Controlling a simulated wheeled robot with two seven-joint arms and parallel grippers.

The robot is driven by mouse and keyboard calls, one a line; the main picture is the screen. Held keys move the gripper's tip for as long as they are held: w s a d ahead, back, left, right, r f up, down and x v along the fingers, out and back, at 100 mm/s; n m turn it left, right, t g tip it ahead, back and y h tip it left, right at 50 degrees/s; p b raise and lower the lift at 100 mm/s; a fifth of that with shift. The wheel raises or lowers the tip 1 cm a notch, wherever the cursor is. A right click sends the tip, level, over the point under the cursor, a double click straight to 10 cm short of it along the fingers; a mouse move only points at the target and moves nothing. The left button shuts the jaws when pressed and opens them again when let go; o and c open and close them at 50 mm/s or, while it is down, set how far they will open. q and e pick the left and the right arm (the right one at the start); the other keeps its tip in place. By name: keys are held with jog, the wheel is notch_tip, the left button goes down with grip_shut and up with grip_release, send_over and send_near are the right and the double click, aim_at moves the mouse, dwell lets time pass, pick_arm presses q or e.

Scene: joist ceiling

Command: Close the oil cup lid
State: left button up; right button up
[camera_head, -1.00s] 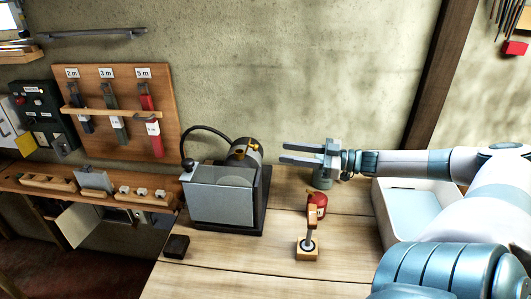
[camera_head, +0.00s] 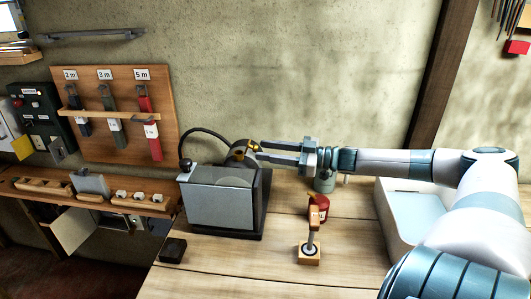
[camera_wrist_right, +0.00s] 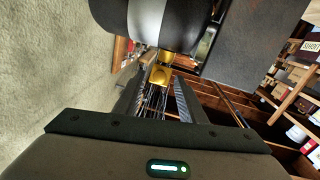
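A small brass oil cup (camera_head: 241,151) sits on top of a grey and black machine (camera_head: 222,200) at the back of the bench. It also shows in the right wrist view as a brass piece (camera_wrist_right: 160,74) just past the fingertips. Whether its lid is up or down is too small to tell. My right gripper (camera_head: 262,151) reaches in from the right with its fingers level and pointing left. The fingers are apart with nothing visible between them, and their tips are close to the cup; contact cannot be made out. My left gripper is not in view.
A wooden-handled tool on a block (camera_head: 309,253), a red can (camera_head: 320,206) and a grey-green container (camera_head: 324,182) stand right of the machine. A white tray (camera_head: 390,225) lies under my right arm. A small black block (camera_head: 173,250) is at front left.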

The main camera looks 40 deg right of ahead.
jog(key=shift+w+a, duration=0.3)
jog(key=shift+w, duration=0.15)
grip_shut()
